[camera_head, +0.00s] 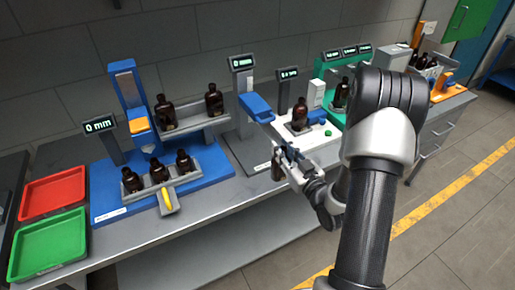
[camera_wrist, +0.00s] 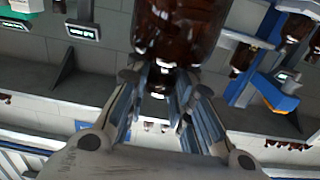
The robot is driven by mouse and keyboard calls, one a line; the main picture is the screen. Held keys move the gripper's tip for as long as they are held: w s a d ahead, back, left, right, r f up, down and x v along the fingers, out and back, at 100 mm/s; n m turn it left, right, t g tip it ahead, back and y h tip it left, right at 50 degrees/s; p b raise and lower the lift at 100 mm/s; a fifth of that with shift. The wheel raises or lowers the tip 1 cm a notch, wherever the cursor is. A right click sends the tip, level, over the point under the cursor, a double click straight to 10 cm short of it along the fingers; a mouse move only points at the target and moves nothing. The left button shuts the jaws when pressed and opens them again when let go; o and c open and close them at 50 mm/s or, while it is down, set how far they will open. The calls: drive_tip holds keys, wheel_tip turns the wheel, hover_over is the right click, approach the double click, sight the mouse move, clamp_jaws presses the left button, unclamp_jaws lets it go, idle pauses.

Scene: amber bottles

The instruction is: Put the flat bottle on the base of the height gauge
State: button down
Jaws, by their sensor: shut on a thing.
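My gripper (camera_head: 284,159) is shut on a brown amber bottle, which fills the top middle of the wrist view (camera_wrist: 180,30) between the two fingers (camera_wrist: 165,100). In the head view the held bottle (camera_head: 276,171) is small and partly hidden by the fingers, so its flat shape cannot be confirmed. What looks like the height gauge (camera_head: 243,88) is a grey post with a display and a blue arm (camera_head: 257,107). Its dark grey base (camera_head: 238,153) lies left of and behind my gripper. The gripper is close to the base's front right; contact cannot be told.
A blue station (camera_head: 205,178) with several amber bottles stands to the left. A white device (camera_head: 322,138) bearing a bottle (camera_head: 299,113) stands just behind right of my gripper. Red (camera_head: 54,190) and green (camera_head: 48,244) trays lie far left. The bench's front edge is close.

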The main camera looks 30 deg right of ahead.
drive_tip(key=w+f+b, duration=0.1)
drive_tip(key=w, duration=0.7)
drive_tip(key=w+f+b, duration=0.2)
drive_tip(key=w, duration=0.7)
drive_tip(key=shift+w+f, duration=0.25)
drive_tip(key=shift+a, duration=0.1)
drive_tip(key=shift+f+b, duration=0.2)
drive_tip(key=shift+b, duration=0.1)
drive_tip(key=c, duration=1.4)
unclamp_jaws()
